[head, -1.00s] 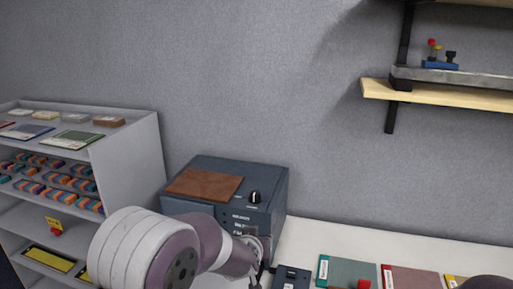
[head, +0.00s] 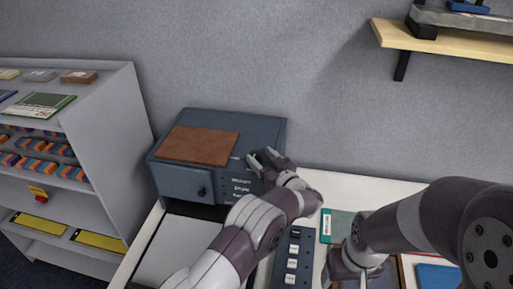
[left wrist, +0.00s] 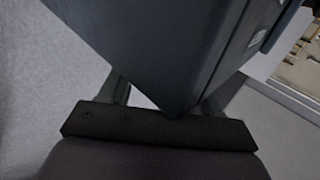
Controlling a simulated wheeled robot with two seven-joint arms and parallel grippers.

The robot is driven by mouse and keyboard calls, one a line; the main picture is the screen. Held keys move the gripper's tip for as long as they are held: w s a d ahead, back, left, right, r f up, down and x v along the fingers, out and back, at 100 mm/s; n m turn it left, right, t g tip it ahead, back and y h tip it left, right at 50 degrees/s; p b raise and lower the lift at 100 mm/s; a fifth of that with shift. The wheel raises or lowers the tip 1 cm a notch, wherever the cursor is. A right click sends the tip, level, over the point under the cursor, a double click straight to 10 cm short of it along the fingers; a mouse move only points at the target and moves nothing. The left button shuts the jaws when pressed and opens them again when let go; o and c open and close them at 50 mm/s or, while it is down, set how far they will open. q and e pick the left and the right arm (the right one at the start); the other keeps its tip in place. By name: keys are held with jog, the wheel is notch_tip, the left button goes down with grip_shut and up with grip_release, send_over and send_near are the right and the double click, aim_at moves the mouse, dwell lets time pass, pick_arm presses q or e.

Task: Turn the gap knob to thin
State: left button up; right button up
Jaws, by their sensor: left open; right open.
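The dark blue-grey machine (head: 262,130) stands on the table against the wall, with a brown pad (head: 198,146) on top. My left gripper (head: 260,158) is open at the machine's right front, over the place where the gap knob was seen earlier. The gap knob is hidden now, so its setting cannot be read. In the left wrist view the machine's dark corner (left wrist: 180,60) fills the space beyond the spread fingers, and no knob shows. My right gripper (head: 345,272) is open, low over the table at the right.
A black knob (head: 203,191) is on the machine's front, left of white labels. A strip of white buttons (head: 293,250) lies in front of the machine. A green-edged board (head: 338,226) is to the right. A shelf unit (head: 110,120) stands left; a wooden wall shelf (head: 455,45) hangs upper right.

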pick_arm(q)
jog(key=shift+w+a+r, duration=0.1)
jog(key=shift+w+a, duration=0.55)
jog(key=shift+a, duration=0.3)
jog(key=shift+s+a+r, duration=0.15)
jog(key=shift+a+r, duration=0.05)
jog(key=shift+w+d+f, duration=0.1)
jog(key=shift+w+f, duration=0.1)
jog(key=shift+w, duration=0.25)
jog(key=shift+c, duration=0.9)
jog(key=c, duration=0.8)
jog(key=shift+o, duration=0.2)
pick_arm(e)
jog(key=shift+s+a+r, duration=0.3)
jog(key=shift+a+r, duration=0.1)
jog(key=shift+r, duration=0.2)
